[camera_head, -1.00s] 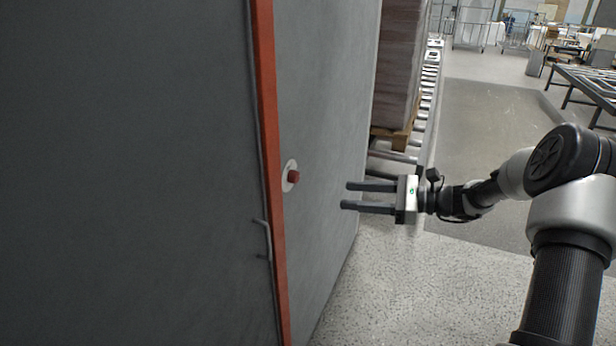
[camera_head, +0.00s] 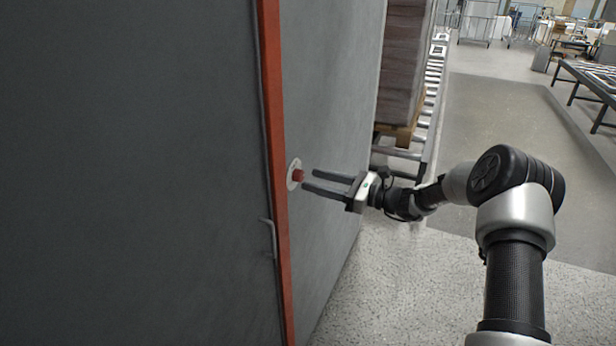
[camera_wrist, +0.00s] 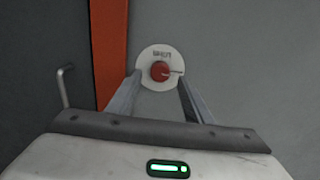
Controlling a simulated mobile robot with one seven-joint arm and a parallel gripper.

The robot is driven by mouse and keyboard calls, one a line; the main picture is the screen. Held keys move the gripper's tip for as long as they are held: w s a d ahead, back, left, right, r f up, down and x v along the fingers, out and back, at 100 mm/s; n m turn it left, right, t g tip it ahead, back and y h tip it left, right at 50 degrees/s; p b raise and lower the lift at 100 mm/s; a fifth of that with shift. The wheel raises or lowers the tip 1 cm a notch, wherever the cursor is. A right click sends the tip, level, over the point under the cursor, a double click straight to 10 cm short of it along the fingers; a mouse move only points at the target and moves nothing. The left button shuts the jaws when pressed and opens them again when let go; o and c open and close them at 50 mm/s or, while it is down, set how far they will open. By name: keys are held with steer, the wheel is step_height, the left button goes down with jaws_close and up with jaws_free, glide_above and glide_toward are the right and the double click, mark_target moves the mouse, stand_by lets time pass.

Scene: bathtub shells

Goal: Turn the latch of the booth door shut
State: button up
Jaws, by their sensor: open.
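The latch is a red knob (camera_head: 299,176) on a round white plate (camera_head: 291,174), set in the grey wall just right of the orange door frame strip (camera_head: 273,130). In the wrist view the red knob (camera_wrist: 160,71) sits on its white plate (camera_wrist: 160,55), which has small dark lettering and a thin line. My gripper (camera_head: 309,180) is open and empty, its fingertips close to the knob on its right. In the wrist view the two fingers (camera_wrist: 158,82) reach toward the plate, one to each side below the knob. Contact cannot be told.
The dark grey booth door (camera_head: 140,170) fills the left, with a bent metal handle (camera_head: 268,238) near its edge. A stack on a wooden pallet (camera_head: 402,70) and a roller conveyor (camera_head: 428,110) stand behind my gripper.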

mark_target(302, 177)
steer(key=shift+x, duration=1.6)
steer(key=c, duration=1.1)
steer(key=shift+o, duration=0.2)
